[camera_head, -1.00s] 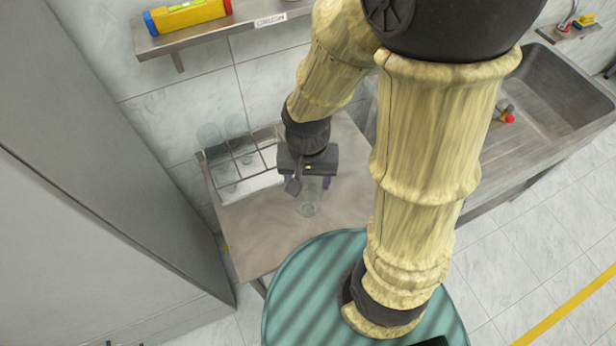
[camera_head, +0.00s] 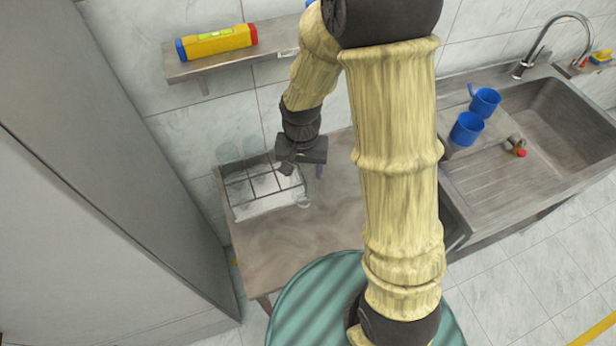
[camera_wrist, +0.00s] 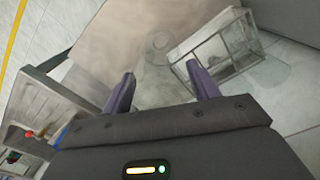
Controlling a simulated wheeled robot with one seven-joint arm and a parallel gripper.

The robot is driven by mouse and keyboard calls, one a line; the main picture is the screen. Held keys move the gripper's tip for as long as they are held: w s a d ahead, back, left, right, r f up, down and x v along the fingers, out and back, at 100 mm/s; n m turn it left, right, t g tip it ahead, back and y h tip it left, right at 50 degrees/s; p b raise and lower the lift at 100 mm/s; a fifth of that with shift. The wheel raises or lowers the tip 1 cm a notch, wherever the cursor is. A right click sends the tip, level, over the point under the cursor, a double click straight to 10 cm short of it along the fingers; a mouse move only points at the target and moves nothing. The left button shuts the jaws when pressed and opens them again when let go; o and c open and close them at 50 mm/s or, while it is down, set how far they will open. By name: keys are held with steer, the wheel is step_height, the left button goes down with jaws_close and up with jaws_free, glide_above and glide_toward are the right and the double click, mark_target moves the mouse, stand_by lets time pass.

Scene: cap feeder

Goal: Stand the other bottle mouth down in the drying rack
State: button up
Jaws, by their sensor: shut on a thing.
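My gripper (camera_head: 304,173) is shut on a clear, see-through bottle (camera_head: 303,200). The bottle hangs below the fingers at the right side of the drying rack, apparently above the table. In the wrist view the bottle (camera_wrist: 160,42) shows faintly between and beyond my purple fingers (camera_wrist: 162,88), with a round end visible. Which end is its mouth I cannot tell. The drying rack (camera_head: 236,213) is a pale tray with a thin wire grid, at the table's back left; it also shows in the wrist view (camera_wrist: 192,70). Clear bottle-like shapes (camera_head: 229,152) stand at the rack's back.
The brown table (camera_head: 270,255) is bare in front of the rack. A tall grey cabinet (camera_head: 120,180) stands left. A sink (camera_head: 565,105) with blue mugs (camera_head: 467,129) is right.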

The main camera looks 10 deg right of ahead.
steer(key=w+a+p, duration=0.2)
steer(key=w+a, duration=0.1)
steer(key=w, duration=1)
step_height(320, 180, down, 13)
steer(key=b, duration=0.8)
steer(key=shift+d+f, duration=0.2)
steer(key=shift+f+b, duration=0.5)
steer(key=o, duration=1.3)
steer(key=shift+r, duration=0.15)
step_height(320, 180, up, 17)
steer(key=b, duration=0.2)
steer(key=shift+r+b, duration=0.1)
steer(key=shift+b, duration=0.3)
